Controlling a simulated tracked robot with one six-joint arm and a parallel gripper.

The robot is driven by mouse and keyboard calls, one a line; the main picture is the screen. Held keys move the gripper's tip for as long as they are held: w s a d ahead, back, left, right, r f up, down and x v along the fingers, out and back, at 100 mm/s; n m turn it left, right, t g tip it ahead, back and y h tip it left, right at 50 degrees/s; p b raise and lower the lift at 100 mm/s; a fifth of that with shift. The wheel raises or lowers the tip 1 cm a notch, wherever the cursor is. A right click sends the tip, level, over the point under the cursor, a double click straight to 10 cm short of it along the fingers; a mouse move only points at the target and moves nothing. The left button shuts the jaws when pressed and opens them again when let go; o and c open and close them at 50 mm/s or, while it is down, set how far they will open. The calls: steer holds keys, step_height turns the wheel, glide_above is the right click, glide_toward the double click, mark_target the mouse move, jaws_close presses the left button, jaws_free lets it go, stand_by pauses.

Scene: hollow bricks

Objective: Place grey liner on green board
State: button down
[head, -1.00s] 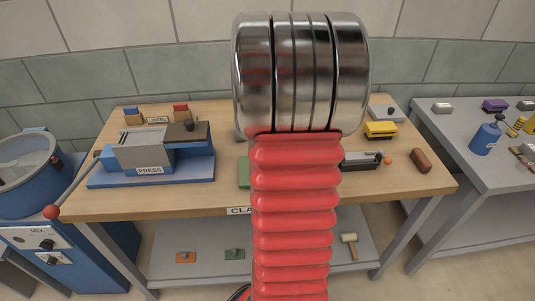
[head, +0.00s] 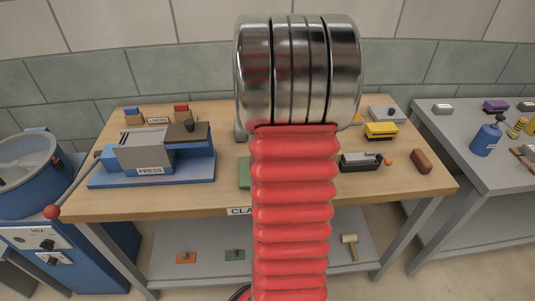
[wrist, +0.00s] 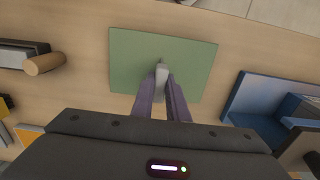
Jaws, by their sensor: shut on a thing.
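The green board (wrist: 193,60) lies flat on the wooden bench in the wrist view. In the head view only its left edge (head: 244,173) shows beside my arm. My gripper (wrist: 162,90) is over the board, its two purplish fingers shut on a small grey piece, which looks like the grey liner (wrist: 161,74). The liner's tip overlaps the board in the picture. I cannot tell whether it touches the board or hangs above it. My arm hides the gripper and liner in the head view.
A blue and grey press (head: 150,160) stands left on the bench. At the right are a dark tool with an orange knob (head: 362,161), a yellow box (head: 380,130) and a brown roll (head: 421,160). Bare wood surrounds the board.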

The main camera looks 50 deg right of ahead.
steer(key=c, duration=1.7)
jaws_free()
steer(key=shift+c, duration=0.2)
step_height(320, 180, up, 12)
